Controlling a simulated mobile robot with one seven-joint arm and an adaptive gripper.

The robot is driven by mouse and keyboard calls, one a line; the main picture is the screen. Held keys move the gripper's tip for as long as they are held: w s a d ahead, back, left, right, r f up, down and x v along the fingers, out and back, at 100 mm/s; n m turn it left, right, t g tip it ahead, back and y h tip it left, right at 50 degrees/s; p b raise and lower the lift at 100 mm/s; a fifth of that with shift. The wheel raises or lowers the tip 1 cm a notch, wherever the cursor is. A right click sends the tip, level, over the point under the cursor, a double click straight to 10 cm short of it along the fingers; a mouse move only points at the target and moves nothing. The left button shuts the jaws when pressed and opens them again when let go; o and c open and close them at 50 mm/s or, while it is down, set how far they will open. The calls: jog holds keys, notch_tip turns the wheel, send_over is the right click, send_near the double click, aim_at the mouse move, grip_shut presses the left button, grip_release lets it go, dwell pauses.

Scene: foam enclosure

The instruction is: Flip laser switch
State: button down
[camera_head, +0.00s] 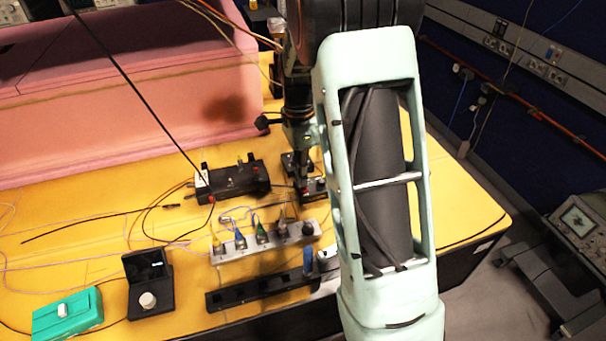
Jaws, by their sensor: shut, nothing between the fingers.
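My arm reaches down over the yellow table (450,205), and its pale green link covers much of the right side of the table. My gripper (303,170) is small and dark at the far end of the arm, shut and empty. It is low over a small black device with a red part (313,187); I cannot tell whether it touches it. A black box with a red spot (235,181) lies just left of it. I cannot tell for sure which of these carries the laser switch, and no switch lever is clear.
A pink foam enclosure (130,115) stands at the back left. A power strip with plugs (235,254), a black rail (255,292), an open black case (150,285) and a green box (68,313) lie in front. Loose cables cross the table.

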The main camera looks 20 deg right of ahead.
jog(key=shift+s+f, duration=0.2)
jog(key=shift+f, duration=0.15)
jog(key=shift+s, duration=0.5)
jog(key=shift+s+r, duration=0.15)
notch_tip(320, 180, up, 12)
jog(key=w, duration=0.2)
jog(key=shift+r, duration=0.2)
